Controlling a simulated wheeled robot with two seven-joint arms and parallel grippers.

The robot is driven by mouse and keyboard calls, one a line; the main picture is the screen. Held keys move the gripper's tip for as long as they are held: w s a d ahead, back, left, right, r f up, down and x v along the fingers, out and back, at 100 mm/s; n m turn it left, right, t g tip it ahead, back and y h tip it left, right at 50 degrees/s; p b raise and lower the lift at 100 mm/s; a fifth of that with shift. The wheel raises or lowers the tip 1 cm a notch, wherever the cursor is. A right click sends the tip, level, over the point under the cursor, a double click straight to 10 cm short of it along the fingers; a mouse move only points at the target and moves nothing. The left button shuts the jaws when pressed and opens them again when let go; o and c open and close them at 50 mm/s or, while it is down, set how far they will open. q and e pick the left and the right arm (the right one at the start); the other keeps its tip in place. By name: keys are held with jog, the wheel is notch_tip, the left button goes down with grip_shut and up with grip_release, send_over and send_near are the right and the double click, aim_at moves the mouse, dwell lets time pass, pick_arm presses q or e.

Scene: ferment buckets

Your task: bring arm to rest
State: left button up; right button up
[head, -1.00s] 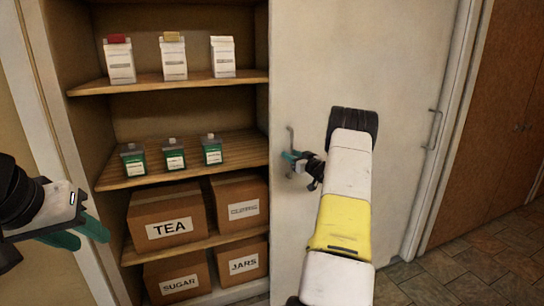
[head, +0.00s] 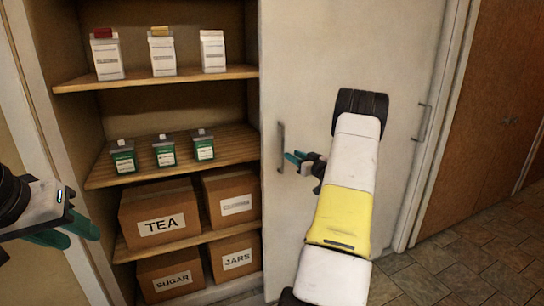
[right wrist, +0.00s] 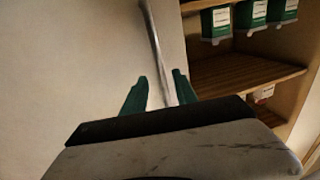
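My right gripper (head: 294,158) is open in front of the white cabinet door, just right of its vertical metal handle (head: 281,147). The whole handle shows in the head view, clear of the fingers. In the right wrist view the two teal fingers (right wrist: 160,95) stand apart, with the handle (right wrist: 153,40) seen beyond and between them; nothing is gripped. My left gripper (head: 72,230) is at the left edge of the head view, its teal fingers apart and empty, in front of the cabinet's left frame.
The open shelves (head: 170,80) hold white cartons (head: 163,53), green-labelled containers (head: 164,152) and cardboard boxes marked TEA (head: 160,213), SUGAR (head: 172,277) and JARS (head: 236,258). The white door (head: 400,60) stands at the right. Tiled floor (head: 450,265) lies clear at lower right.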

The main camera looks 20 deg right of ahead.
jog(key=m+g+h, duration=0.3)
jog(key=g+h, duration=0.1)
jog(key=h, duration=0.1)
send_near(283, 129)
jog(key=s+a+r, duration=0.4)
jog(key=a+r, duration=0.1)
jog(key=a, duration=0.4)
jog(key=s+a+f+g+y, duration=0.1)
jog(key=s+a+g, duration=0.1)
jog(key=s+a, duration=0.5)
jog(key=s+a+f+n+g+y, duration=0.1)
jog(key=s+a+g, duration=0.2)
jog(key=s+a, duration=0.4)
jog(key=s+a+f+g+y, duration=0.1)
jog(key=s+a, duration=0.6)
jog(key=s, duration=1.3)
jog(key=shift+f+g+y, duration=0.4)
jog(key=shift+f+g, duration=0.1)
jog(key=shift+g, duration=0.2)
